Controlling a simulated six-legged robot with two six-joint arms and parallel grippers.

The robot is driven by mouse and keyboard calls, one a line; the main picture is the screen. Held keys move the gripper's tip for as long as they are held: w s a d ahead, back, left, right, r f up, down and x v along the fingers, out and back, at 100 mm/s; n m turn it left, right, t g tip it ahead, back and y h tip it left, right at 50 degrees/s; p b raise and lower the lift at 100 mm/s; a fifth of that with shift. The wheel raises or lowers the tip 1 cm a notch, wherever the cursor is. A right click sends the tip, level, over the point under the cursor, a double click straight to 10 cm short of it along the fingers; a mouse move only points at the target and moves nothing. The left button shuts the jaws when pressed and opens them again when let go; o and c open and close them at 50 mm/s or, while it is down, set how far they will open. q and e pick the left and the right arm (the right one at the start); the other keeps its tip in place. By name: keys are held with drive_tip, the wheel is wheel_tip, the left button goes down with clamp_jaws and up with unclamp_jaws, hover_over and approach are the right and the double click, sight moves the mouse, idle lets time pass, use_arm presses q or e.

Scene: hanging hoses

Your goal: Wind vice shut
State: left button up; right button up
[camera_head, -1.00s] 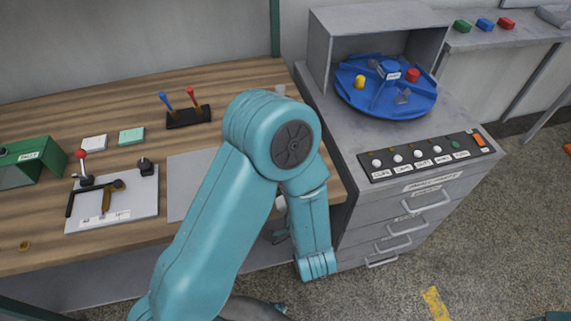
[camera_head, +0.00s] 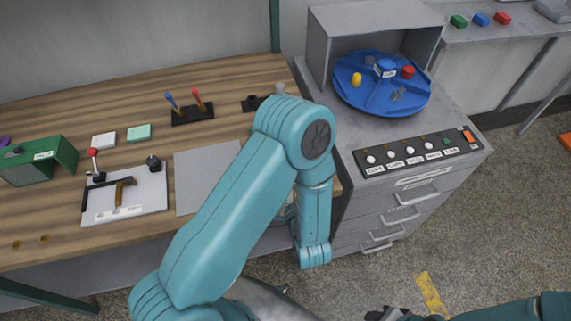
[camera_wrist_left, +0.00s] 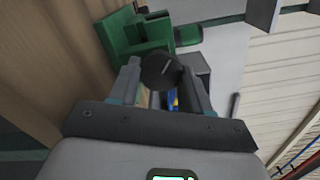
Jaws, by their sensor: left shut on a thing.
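In the left wrist view a green vice (camera_wrist_left: 130,40) stands just beyond my left gripper (camera_wrist_left: 162,82). The gripper is shut on a dark round knob (camera_wrist_left: 160,68), which sits between its two fingers in front of the vice; I cannot tell how far the vice's jaws are apart. In the head view my left arm hides its own gripper and most of the vice; only a sliver of green shows beside the arm. My right gripper (camera_head: 386,314) shows only in part at the bottom edge, low over the floor, its jaw state unclear.
A grey mat (camera_head: 205,180) and a white board (camera_head: 125,200) with a black-and-brown tool lie on the wooden bench. A grey drawer cabinet (camera_head: 405,215) stands to the right, with a blue turntable (camera_head: 360,97) and a button panel (camera_head: 418,152) on top.

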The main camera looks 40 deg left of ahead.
use_arm(q)
drive_tip(key=shift+m+p, duration=0.65)
drive_tip(key=shift+m, duration=1.45)
drive_tip(key=o, duration=1.1)
drive_tip(key=shift+c, duration=0.2)
